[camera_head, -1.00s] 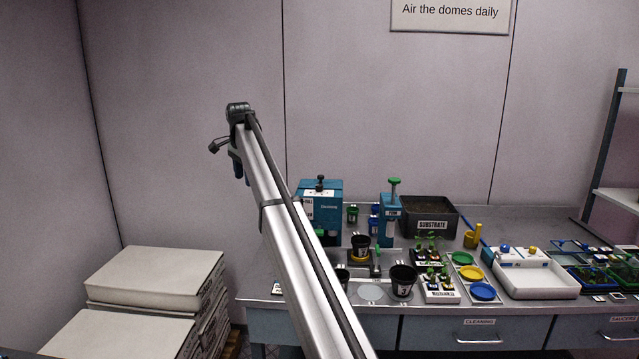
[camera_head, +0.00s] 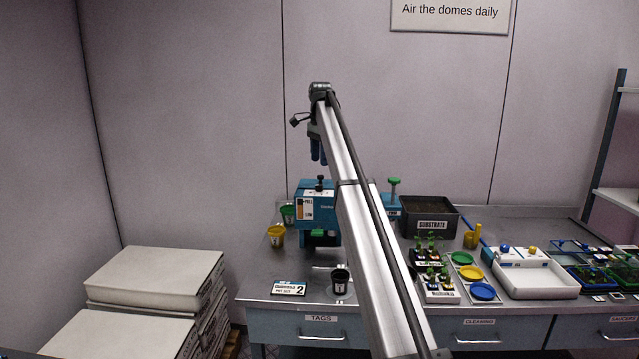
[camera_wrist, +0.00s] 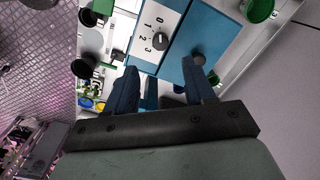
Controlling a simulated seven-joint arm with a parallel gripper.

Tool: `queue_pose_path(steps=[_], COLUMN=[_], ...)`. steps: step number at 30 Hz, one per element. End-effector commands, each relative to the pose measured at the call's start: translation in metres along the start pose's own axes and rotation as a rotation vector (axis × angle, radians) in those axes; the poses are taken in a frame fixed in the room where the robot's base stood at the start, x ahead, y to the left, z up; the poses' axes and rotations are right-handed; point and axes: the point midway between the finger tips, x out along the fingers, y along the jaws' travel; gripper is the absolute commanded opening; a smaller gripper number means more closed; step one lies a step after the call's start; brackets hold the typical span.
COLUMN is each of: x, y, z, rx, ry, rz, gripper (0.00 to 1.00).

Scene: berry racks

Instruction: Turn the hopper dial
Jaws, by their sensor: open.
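The hopper is a blue box (camera_head: 316,195) on the bench in the head view, with a black knob (camera_head: 320,180) on top. The hopper dial (camera_wrist: 160,41) is a dark round knob on a white panel (camera_wrist: 165,20) marked 0, 1, 2, 3 in the wrist view.
A substrate bin (camera_head: 430,224) stands to the right. My arm hides part of the bench.

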Motion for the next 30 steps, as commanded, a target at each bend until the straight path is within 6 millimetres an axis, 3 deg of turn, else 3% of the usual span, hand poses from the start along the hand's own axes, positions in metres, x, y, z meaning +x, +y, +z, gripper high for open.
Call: queue_pose_path(steps=[6, 15, 30], x=[0.041, 0.081, 0.093], y=[0.001, 0.0, -0.001], z=[0.001, 0.001, 0.0], rx=[0.0, -0.001, -0.001], ry=[0.0, 0.0, 0.001], rz=[0.001, 0.0, -0.001], gripper=[0.54, 0.54, 0.54])
